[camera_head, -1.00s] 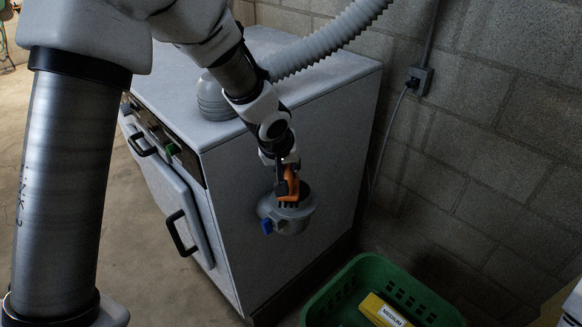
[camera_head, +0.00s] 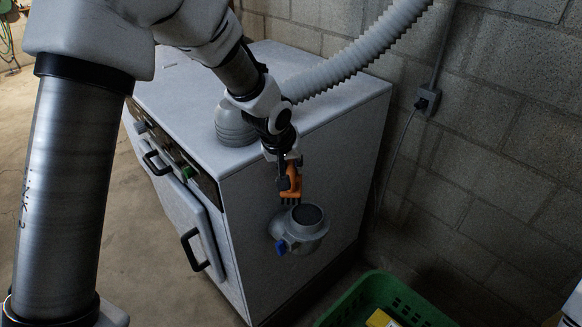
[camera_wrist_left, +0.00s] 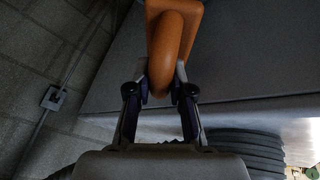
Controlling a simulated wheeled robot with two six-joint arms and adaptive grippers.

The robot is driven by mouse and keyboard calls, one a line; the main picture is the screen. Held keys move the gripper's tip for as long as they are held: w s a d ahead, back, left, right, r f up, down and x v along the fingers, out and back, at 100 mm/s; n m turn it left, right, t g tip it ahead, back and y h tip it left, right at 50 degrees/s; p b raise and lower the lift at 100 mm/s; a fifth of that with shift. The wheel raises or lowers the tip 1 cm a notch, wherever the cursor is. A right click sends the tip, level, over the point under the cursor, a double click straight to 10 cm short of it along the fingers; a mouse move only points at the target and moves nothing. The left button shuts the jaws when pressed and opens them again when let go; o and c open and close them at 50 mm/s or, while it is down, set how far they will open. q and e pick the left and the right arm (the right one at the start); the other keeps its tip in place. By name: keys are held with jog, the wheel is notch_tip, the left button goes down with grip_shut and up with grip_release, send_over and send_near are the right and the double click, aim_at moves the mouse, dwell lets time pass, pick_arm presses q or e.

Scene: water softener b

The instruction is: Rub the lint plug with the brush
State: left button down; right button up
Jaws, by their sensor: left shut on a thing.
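My left gripper (camera_head: 286,172) is shut on an orange brush (camera_head: 292,184) and holds it with its dark bristles pointing down. The brush's orange handle (camera_wrist_left: 172,50) shows between the fingers in the left wrist view. A grey round fitting with a blue lever (camera_head: 283,246) sticks out of the side of the white cabinet. A dark round surface (camera_head: 307,214), which looks like the lint plug, fills its upward opening. The bristles are at the upper left of the opening in the picture, near its rim; I cannot tell whether they touch it. My right gripper is not in view.
The white cabinet (camera_head: 340,110) has a grey corrugated hose (camera_head: 350,60) arching over its top. A green basket (camera_head: 350,300) holding something yellow (camera_head: 379,318) stands on the floor below. A block wall (camera_head: 500,130) with a socket and cable closes the right side.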

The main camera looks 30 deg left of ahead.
pick_arm(q)
jog(key=shift+r+p, duration=0.5)
jog(key=shift+r, duration=0.4)
jog(key=shift+d+r, duration=0.1)
jog(key=shift+d, duration=0.05)
